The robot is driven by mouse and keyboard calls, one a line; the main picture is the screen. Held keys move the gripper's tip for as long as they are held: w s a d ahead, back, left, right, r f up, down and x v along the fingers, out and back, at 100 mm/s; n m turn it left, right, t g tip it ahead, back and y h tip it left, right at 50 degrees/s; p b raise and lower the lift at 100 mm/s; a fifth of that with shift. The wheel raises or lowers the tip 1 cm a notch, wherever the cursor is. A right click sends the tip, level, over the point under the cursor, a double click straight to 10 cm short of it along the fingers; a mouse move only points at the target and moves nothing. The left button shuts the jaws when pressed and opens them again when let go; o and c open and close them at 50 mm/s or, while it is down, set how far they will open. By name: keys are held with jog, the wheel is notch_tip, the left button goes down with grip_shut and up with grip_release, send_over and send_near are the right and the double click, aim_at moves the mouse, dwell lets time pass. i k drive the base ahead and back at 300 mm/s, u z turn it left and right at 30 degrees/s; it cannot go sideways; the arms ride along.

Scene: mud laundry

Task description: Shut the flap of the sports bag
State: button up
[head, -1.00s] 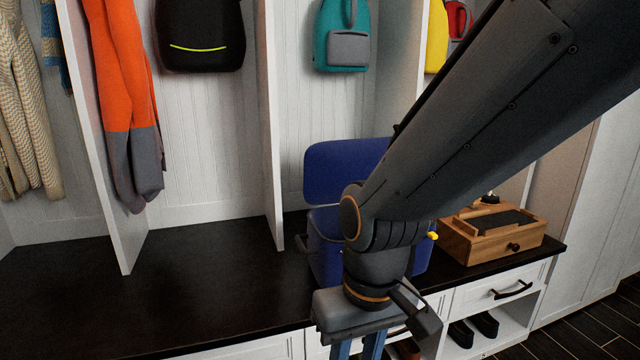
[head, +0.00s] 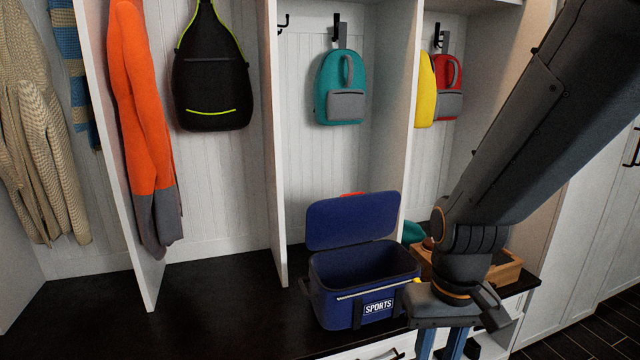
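The blue sports bag (head: 336,312) stands on the dark bench top, its front marked with a SPORTS label. Its flap (head: 353,220) is open, standing up at the back and leaning slightly rearward, so the dark inside shows. My gripper (head: 440,345) points down at the right of the bag, in front of the bench edge. Its two blue fingers show apart from each other with nothing seen between them, but the tips are cut off by the bottom of the picture.
A wooden box (head: 506,270) sits on the bench behind my arm. White dividers (head: 274,150) split the cubbies. A teal backpack (head: 338,90), a black bag (head: 212,85) and an orange garment (head: 140,110) hang above. The bench (head: 215,300) left of the bag is clear.

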aim_at(350, 219)
jog(key=k, duration=0.6)
jog(key=z, duration=0.6)
jog(key=i, duration=1.4)
jog(key=u, duration=0.15)
